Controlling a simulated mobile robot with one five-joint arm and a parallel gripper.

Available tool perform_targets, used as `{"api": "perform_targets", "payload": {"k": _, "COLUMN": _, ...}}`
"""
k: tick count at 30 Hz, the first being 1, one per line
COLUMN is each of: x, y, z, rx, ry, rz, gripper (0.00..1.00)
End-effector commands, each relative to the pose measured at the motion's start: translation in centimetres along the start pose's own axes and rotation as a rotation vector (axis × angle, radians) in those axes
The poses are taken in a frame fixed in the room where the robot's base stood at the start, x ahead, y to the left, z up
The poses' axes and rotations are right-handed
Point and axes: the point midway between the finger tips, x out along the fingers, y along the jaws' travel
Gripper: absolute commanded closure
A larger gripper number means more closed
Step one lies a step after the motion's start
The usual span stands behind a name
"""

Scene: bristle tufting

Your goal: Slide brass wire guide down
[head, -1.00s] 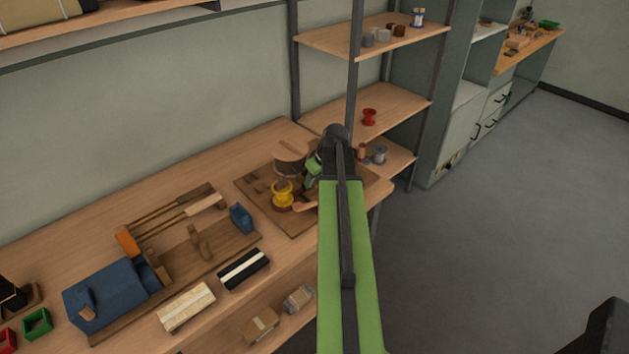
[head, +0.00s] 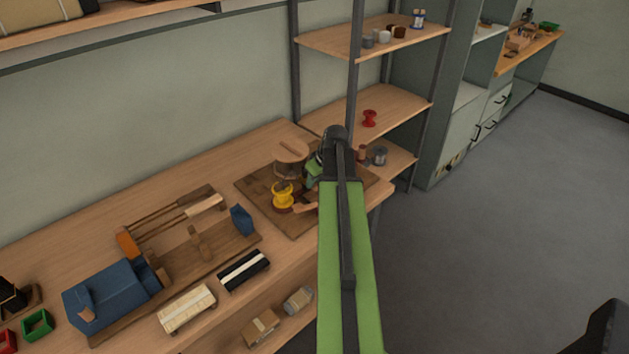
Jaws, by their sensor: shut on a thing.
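My gripper (head: 313,181) shows small at the far end of my green arm, over the wooden board (head: 253,193) at the back right of the bench. It is shut and sits just right of a yellow spool (head: 283,194) and a stand with a round wooden top (head: 291,149). My arm and wrist cover part of this spot. The brass wire guide is too small and too hidden to make out clearly; it appears to be between the jaws. A tan piece (head: 304,205) lies below the gripper, at the spool's right.
A blue-ended wooden fixture (head: 105,293) fills the left of the bench (head: 60,250). A pale brush block (head: 187,307) and a black-and-white one (head: 243,269) lie near the front edge. Shelves with a red spool (head: 369,117) stand behind right. Open floor lies to the right.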

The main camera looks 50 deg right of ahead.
Motion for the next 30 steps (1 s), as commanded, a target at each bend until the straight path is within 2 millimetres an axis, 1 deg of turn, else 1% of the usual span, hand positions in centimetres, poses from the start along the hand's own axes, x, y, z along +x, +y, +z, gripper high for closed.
{"api": "perform_targets", "payload": {"k": 16, "x": 0.1, "y": 0.0, "z": 0.1, "rx": 0.0, "ry": -0.001, "rz": 0.0, "gripper": 1.0}}
{"api": "perform_targets", "payload": {"k": 19, "x": 0.9, "y": 0.0, "z": 0.4, "rx": 0.0, "ry": -0.001, "rz": 0.0, "gripper": 1.0}}
{"api": "perform_targets", "payload": {"k": 24, "x": 3.1, "y": 0.0, "z": 1.3, "rx": 0.0, "ry": -0.001, "rz": 0.0, "gripper": 1.0}}
{"api": "perform_targets", "payload": {"k": 26, "x": 3.3, "y": 0.0, "z": 1.4, "rx": 0.0, "ry": -0.001, "rz": 0.0, "gripper": 1.0}}
{"api": "perform_targets", "payload": {"k": 30, "x": 3.0, "y": 0.0, "z": 1.3, "rx": 0.0, "ry": -0.003, "rz": 0.0, "gripper": 1.0}}
